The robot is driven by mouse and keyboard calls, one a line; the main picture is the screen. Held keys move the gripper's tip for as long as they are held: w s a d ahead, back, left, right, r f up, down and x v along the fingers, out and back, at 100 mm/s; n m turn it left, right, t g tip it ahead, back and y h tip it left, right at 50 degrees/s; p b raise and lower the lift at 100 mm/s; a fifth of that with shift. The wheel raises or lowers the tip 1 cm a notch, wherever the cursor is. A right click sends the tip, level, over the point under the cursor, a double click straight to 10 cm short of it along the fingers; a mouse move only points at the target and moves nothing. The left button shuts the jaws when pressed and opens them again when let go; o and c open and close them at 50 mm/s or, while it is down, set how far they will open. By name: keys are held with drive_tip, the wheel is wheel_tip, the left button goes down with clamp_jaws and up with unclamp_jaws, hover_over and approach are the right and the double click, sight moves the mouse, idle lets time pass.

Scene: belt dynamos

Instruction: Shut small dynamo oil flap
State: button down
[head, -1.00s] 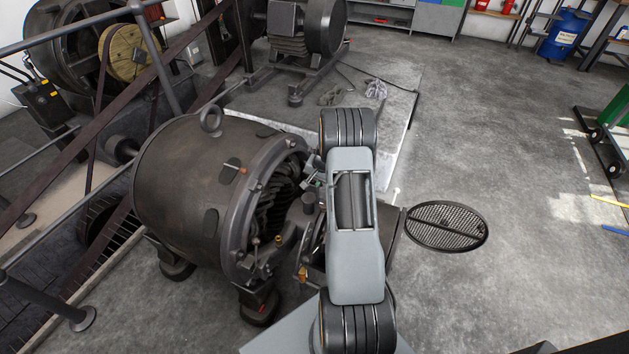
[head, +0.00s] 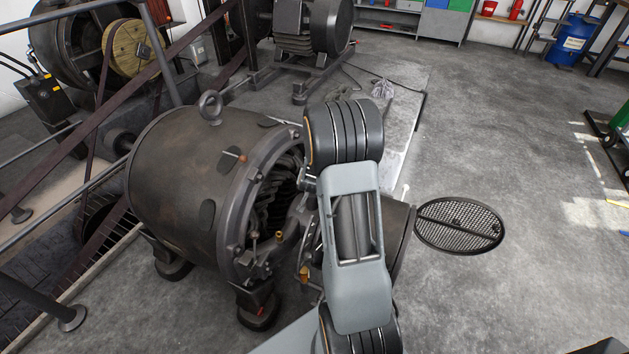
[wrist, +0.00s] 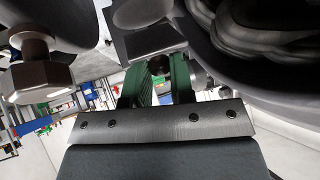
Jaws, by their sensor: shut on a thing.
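A dark cylindrical dynamo (head: 185,190) stands at the left of centre in the head view, its open end facing right. My grey and black arm covers part of this end, and my gripper is hidden in that view. In the wrist view my gripper (wrist: 160,66) has its green fingers shut on a small dark part. A grey metal block (wrist: 155,42) sits just above the fingertips. I cannot clearly tell the oil flap from the parts around it, nor how far open it is.
In the wrist view a large bolt head (wrist: 38,78) is close on the left, and a dark curved casing (wrist: 235,65) is on the right. A round floor grate (head: 460,225) lies right of my arm. Railings (head: 75,150) run along the left.

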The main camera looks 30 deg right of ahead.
drive_tip(key=shift+s+a+f+h, duration=0.1)
drive_tip(key=shift+h, duration=0.2)
idle(0.4)
drive_tip(key=c, duration=1)
unclamp_jaws()
drive_tip(key=shift+s+p+v, duration=0.25)
drive_tip(key=shift+p+v, duration=2)
drive_tip(key=shift+v, duration=4.7)
drive_tip(key=shift+f, duration=0.2)
